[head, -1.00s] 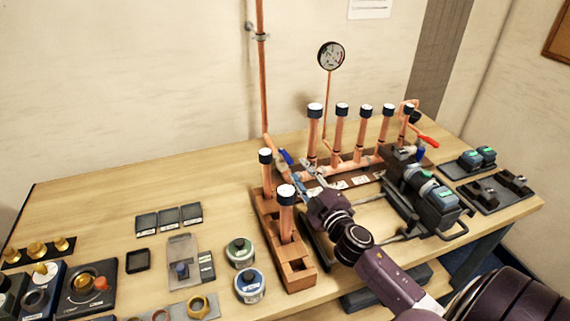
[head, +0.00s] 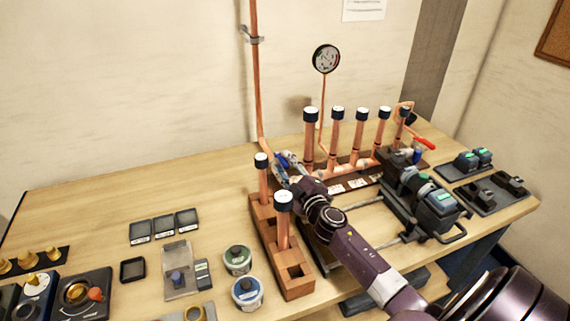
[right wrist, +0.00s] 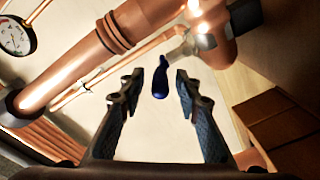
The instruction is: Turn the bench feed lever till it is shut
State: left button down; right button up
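The bench feed lever is the blue handle (right wrist: 160,80) on a valve (right wrist: 190,45) at the left end of the copper manifold (head: 352,166). In the head view it is mostly hidden by my right gripper (head: 290,165), which is at the valve. In the right wrist view my right gripper (right wrist: 159,95) is open, with one finger on each side of the blue handle. The handle's end hangs between the fingertips, with a gap on both sides. My left gripper is not in view.
A wooden block (head: 297,286) with capped copper tubes stands left of my right forearm. Upright capped pipes (head: 309,140) and a gauge (head: 326,59) rise behind. A red lever (head: 424,143) is at the manifold's right end. The table's back left is clear.

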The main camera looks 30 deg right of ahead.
jog(key=shift+c, duration=0.3)
grip_shut()
jog(key=shift+w+a+m+g+h+b, duration=0.15)
jog(key=shift+a+m+h+b, duration=0.1)
jog(key=shift+m+h, duration=0.25)
jog(key=shift+w+a+m+g+h+b, duration=0.1)
jog(key=shift+a+m+g+h+b, duration=0.15)
jog(key=shift+h, duration=0.45)
jog(key=shift+o, duration=0.3)
grip_release()
jog(key=shift+s, duration=0.1)
jog(key=shift+d, duration=0.1)
